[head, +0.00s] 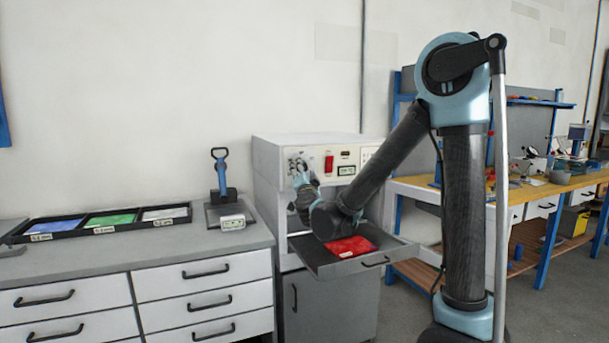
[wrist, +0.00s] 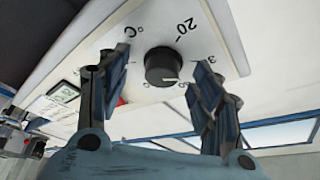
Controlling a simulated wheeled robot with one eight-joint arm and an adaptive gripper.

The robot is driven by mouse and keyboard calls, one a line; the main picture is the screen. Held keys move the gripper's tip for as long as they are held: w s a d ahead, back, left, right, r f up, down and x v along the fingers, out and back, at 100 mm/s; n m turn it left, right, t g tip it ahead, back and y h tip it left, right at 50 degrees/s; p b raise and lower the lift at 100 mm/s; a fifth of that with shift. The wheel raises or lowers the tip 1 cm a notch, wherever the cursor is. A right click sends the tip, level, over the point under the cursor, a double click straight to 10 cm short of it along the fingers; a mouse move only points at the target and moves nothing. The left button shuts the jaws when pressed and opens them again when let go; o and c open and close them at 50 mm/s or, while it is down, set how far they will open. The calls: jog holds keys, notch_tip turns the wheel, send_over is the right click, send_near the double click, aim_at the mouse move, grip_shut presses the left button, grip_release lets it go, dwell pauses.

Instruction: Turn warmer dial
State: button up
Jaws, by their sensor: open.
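The warmer (head: 265,165) is a white cabinet with a control panel, standing past the end of the grey counter. Its black round dial (wrist: 163,66) shows in the wrist view on the white panel, with printed numbers and a °C mark around it. My gripper (wrist: 160,82) is open, with one finger on each side of the dial. I cannot tell whether either finger touches it. In the head view my gripper (head: 300,170) is at the panel's left part and hides most of the dial.
The warmer's grey drawer (head: 335,268) is pulled out below my arm, with a red packet (head: 347,248) in it. A red switch (head: 329,164) and small display (head: 346,170) sit right of my gripper. A counter (head: 150,250) stands left, a workbench (head: 550,195) right.

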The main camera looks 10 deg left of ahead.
jog(key=v, duration=1.2)
jog(key=shift+f, duration=0.2)
jog(key=shift+w, duration=0.15)
